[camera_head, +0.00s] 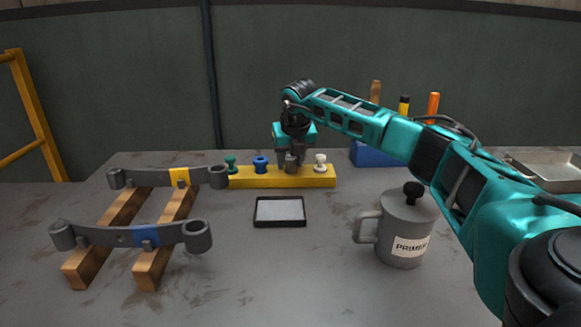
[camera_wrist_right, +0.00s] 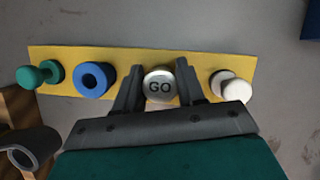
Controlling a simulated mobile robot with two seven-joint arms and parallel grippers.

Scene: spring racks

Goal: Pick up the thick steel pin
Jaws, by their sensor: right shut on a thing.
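A steel-grey pin with a round head marked GO (camera_wrist_right: 159,88) stands in a yellow block (camera_wrist_right: 210,64), between a blue ring-topped piece and a white knobbed piece. My left gripper is not in view.
In the yellow block are a green piece (camera_head: 230,164), a blue piece (camera_head: 261,165) and a white piece (camera_head: 320,162). A black-framed tray (camera_head: 279,224) lies in front. A PRIMER can (camera_head: 402,228) stands right. Grey leaf springs rest on wooden bars (camera_head: 120,212) at left.

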